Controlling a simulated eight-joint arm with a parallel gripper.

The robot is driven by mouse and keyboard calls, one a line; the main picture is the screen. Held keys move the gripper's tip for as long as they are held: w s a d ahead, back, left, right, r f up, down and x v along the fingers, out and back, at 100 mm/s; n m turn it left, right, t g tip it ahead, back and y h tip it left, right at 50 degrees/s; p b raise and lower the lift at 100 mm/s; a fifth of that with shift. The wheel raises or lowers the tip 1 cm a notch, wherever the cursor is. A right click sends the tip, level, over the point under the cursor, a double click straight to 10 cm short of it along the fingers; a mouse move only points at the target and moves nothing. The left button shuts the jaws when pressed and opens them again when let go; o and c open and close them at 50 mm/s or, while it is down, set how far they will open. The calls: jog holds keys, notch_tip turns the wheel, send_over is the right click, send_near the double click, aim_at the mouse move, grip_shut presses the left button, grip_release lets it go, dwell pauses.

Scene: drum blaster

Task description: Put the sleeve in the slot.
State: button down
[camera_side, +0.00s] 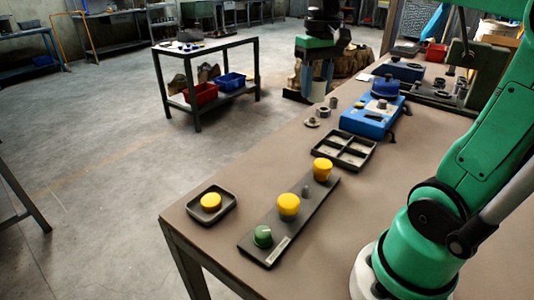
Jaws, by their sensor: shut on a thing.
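My gripper (317,90) hangs at the upper middle of the side view, with a green body and two grey-blue fingers pointing down. It is shut on a small greyish piece, taken to be the sleeve (318,91), whose outline is hard to make out against the background. A long dark strip (275,236) lies along the table's front part. It carries a green knob (262,236), two yellow-topped cylinders (289,206) and (322,169), and a small grey peg (305,190) between them. My gripper is well above and beyond the strip. I cannot tell which place is the slot.
A small dark tray (230,204) holds a yellow-topped piece (211,202). A divided dark tray (365,141) sits behind the strip. Beyond it are small grey metal parts (323,112) and a blue machine (369,118). The table (255,181) is bare between the trays.

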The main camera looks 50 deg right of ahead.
jog(key=w+d+m, duration=0.2)
jog(key=d, duration=0.7)
jog(key=m, duration=0.2)
send_over(327, 152)
jog(key=f, duration=0.1)
notch_tip(327, 152, down, 16)
jog(key=shift+d+f, duration=0.1)
jog(key=shift+f, duration=2.05)
jog(key=shift+f, duration=0.2)
jog(key=c, duration=0.7)
grip_release()
jog(key=shift+c, duration=0.2)
jog(key=shift+r, duration=0.1)
